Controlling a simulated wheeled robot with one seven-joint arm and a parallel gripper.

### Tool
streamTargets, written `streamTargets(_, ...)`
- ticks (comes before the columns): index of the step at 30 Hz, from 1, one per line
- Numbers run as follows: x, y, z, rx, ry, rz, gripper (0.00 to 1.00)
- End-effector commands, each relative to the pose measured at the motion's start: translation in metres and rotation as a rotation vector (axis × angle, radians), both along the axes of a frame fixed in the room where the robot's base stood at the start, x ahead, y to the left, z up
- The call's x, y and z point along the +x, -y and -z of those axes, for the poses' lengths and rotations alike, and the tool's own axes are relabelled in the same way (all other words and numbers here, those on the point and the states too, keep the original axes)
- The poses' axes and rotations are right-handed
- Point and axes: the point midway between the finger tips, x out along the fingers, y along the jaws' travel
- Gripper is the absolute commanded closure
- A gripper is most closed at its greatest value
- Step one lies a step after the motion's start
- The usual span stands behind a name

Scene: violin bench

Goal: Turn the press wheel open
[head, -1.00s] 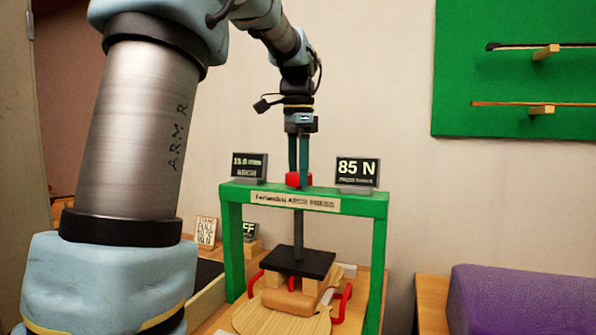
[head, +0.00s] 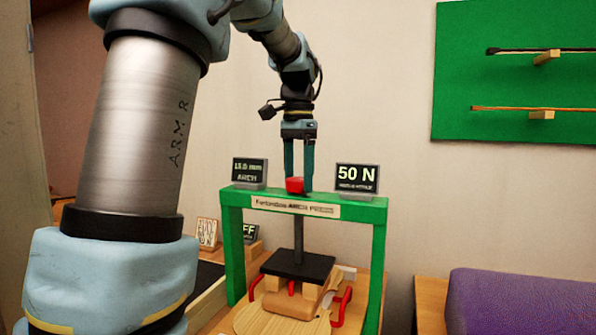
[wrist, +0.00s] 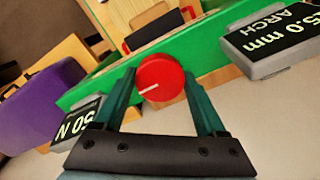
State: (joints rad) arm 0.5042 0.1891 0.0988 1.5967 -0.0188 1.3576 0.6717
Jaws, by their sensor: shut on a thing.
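The press wheel is a red knob (head: 295,185) on top of the green press frame (head: 376,215). In the wrist view the red knob (wrist: 160,78) shows a white line pointing to the lower left. My gripper (head: 297,180) points down from above, and its two fingers are shut on the knob from either side. The force display (head: 357,179) reads 50 N, and the arch display (head: 249,172) seems to read 15.0 mm. Below the frame a dark press plate (head: 298,266) hangs on a grey rod (head: 298,236) over wooden blocks and a violin plate (head: 250,322).
Red clamp handles (head: 342,306) stand beside the violin plate. Small signs stand left of the press. A purple block (head: 520,300) rests on a wooden surface at right. Bows hang on a green wall board (head: 510,80). The wall behind the press is clear.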

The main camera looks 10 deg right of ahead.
Motion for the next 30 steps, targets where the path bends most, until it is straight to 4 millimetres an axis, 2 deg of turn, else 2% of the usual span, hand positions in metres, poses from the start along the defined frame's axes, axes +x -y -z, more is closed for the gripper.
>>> streamTargets(30,-0.0008,0.0023,-0.0028,-0.001,0.001,-0.964,0.82)
